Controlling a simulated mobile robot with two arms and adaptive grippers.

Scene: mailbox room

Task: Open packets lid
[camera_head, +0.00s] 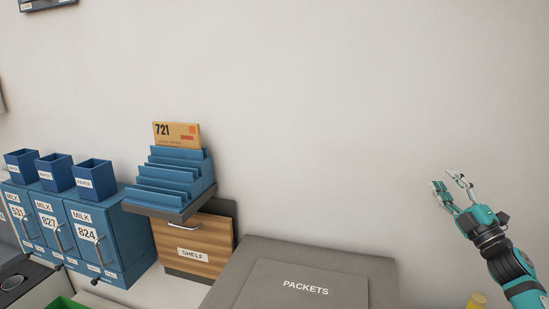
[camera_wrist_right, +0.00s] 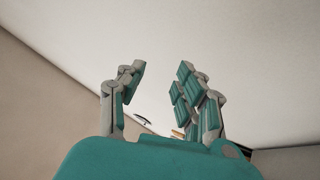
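The packets box (camera_head: 377,272) is grey and stands at the bottom of the head view, partly cut off by the frame edge. Its lid (camera_head: 316,280) carries the label PACKETS and lies flat and closed on top. My right gripper (camera_head: 451,187) is raised to the right of and above the box, apart from it, in front of the bare wall. In the right wrist view the right gripper (camera_wrist_right: 158,88) has its fingers spread with nothing between them. My left gripper is not in view.
A wooden SHELF cabinet (camera_head: 196,240) with a blue stepped rack (camera_head: 170,182) holding a 721 envelope (camera_head: 177,134) stands left of the box. Blue MILK mailboxes (camera_head: 108,240) with small bins stand farther left. A yellow object (camera_head: 477,300) shows at the lower right.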

